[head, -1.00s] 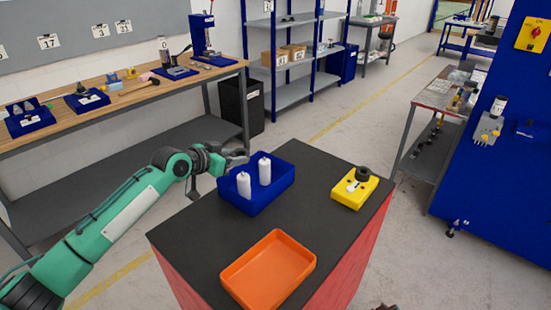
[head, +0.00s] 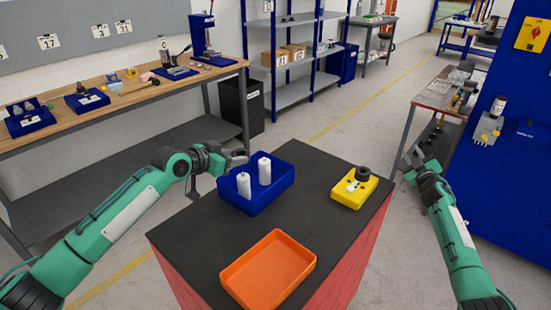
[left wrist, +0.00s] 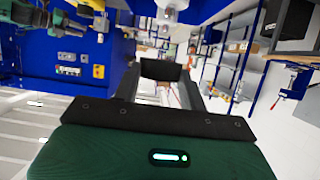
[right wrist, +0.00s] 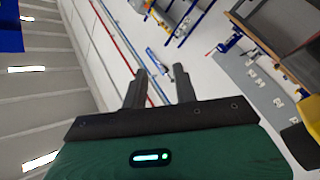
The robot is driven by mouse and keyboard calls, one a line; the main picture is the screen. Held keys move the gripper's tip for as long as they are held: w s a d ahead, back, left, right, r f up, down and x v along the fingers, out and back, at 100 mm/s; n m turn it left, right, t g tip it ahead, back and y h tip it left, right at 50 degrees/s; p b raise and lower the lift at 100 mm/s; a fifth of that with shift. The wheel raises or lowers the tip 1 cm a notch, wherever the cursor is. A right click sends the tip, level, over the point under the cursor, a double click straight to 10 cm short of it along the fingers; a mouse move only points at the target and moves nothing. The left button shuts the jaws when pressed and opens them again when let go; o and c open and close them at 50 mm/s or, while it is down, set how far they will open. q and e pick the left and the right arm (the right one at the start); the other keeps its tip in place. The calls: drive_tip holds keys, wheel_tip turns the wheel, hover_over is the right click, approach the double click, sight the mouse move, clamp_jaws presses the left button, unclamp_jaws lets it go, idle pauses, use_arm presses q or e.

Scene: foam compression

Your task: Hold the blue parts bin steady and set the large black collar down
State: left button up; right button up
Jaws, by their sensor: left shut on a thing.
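The blue parts bin (head: 262,205) sits on the dark tabletop with two white cylinders (head: 244,186) standing in it. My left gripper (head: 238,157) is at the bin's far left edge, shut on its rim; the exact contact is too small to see. A black collar (head: 363,173) rests on the far end of a yellow block (head: 350,200), which also carries a small pale piece. My right gripper (head: 411,158) is raised beyond the table's right edge, apart from the collar. Its fingers stand apart and empty in the right wrist view (right wrist: 160,88).
An orange tray (head: 268,268) lies at the table's near edge. The dark tabletop (head: 195,240) is bare left of it and between tray and yellow block. A grey side bench (head: 440,90) and a blue panel (head: 500,150) stand to the right.

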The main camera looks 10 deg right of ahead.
drive_tip(key=w+a+r+n+y, duration=0.2)
drive_tip(key=a+r+n+y, duration=0.15)
drive_tip(key=a, duration=0.35)
drive_tip(key=w+a+r+n+g+y, duration=0.1)
drive_tip(key=w+a+r+n+y, duration=0.3)
drive_tip(key=a, duration=0.3)
drive_tip(key=w+a+r+n+y, duration=0.1)
drive_tip(key=a+r+n+y, duration=0.15)
drive_tip(key=a+y, duration=0.4)
drive_tip(key=n+g+h, duration=1)
drive_tip(key=g+h, duration=0.1)
drive_tip(key=g, duration=0.7)
hover_over(275, 198)
drive_tip(key=f, duration=0.3)
drive_tip(key=shift+w+d+f, duration=0.1)
drive_tip(key=shift+w+f, duration=0.15)
drive_tip(key=shift+f, duration=0.35)
wheel_tip(275, 198, down, 11)
drive_tip(key=shift+f, duration=0.2)
